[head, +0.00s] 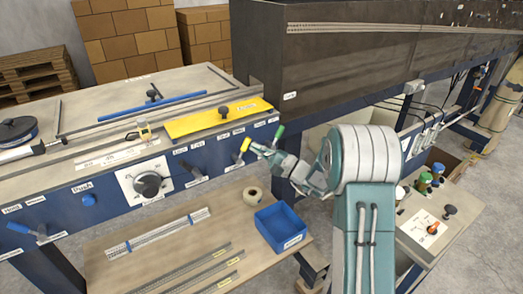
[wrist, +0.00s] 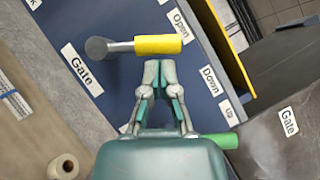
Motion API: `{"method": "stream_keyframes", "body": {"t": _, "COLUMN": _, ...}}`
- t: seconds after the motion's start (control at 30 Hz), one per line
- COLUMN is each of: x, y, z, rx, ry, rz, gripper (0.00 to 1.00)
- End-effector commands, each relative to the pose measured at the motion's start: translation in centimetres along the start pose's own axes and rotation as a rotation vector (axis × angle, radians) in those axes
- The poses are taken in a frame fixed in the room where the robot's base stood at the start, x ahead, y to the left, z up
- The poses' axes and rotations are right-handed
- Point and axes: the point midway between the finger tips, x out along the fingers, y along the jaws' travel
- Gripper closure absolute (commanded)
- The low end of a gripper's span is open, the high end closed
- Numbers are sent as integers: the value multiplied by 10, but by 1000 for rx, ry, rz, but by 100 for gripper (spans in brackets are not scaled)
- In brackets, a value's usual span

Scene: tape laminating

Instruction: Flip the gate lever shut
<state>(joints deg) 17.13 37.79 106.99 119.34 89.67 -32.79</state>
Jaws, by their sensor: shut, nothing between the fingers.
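The gate lever has a yellow handle (wrist: 158,45) on a grey pivot and lies sideways across the wrist view, beside the "Gate" (wrist: 82,70) and "Open" (wrist: 180,23) labels. In the head view the yellow handle (head: 244,146) sits on the blue front panel (head: 95,209). My gripper (wrist: 159,66) is shut and empty, with its fingertips right beside the yellow handle. I cannot tell if they touch it. In the head view my gripper (head: 257,148) is just right of the handle.
A green-handled lever (wrist: 222,141) is close to my gripper on the right; the head view shows it too (head: 279,134). A blue bin (head: 283,228) and a tape roll (head: 252,195) stand on the lower shelf. A dark machine housing (head: 350,65) rises behind.

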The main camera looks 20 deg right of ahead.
Motion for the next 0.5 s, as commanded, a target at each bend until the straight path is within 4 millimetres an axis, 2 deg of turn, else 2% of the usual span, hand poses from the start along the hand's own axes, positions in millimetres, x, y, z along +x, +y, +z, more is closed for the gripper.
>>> {"method": "stream_keyframes", "body": {"t": 0.5, "x": 1, "y": -2, "z": 3, "rx": -44, "ry": -1, "rz": 28, "gripper": 100}}
